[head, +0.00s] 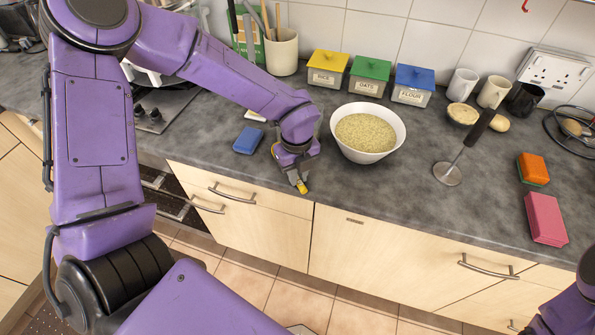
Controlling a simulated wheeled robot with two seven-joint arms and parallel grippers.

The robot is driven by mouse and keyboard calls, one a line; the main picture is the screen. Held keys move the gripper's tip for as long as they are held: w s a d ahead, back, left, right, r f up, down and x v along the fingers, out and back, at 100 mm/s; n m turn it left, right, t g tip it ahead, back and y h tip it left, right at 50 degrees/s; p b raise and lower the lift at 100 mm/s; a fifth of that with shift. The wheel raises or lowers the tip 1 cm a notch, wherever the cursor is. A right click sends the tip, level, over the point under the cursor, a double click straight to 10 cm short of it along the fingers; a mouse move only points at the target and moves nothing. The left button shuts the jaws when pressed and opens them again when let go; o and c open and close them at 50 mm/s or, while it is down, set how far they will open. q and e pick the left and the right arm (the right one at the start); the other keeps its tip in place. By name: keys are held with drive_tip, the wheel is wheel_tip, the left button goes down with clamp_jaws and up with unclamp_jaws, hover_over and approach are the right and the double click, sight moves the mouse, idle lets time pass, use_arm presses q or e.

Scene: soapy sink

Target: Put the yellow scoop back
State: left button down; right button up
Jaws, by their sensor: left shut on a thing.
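My left gripper (298,180) is shut on the yellow scoop (302,187), of which only a small yellow end shows below the fingers. The gripper points down near the counter's front edge, left of the white bowl. The rest of the scoop is hidden by the gripper. The white bowl (340,147) holds pale grains. Behind it stand bins with a yellow lid (328,62), a green lid (371,68) and a blue lid (415,76), labelled rice, oats and flour; the lids look closed. My right gripper is out of view; only part of that arm shows at the lower right.
A blue block (248,140) lies left of my left gripper. A masher (449,172) stands right of the bowl, with mugs (462,83) behind. Orange (532,168) and pink (545,218) blocks lie at the right. The counter front between bowl and masher is clear.

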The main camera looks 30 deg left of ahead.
use_arm(q)
drive_tip(key=shift+f, duration=0.15)
drive_tip(key=c, duration=1.1)
unclamp_jaws()
drive_tip(key=shift+r, duration=0.35)
wheel_tip(320, 180, up, 12)
drive_tip(key=b, duration=0.1)
drive_tip(key=shift+a+f, duration=0.15)
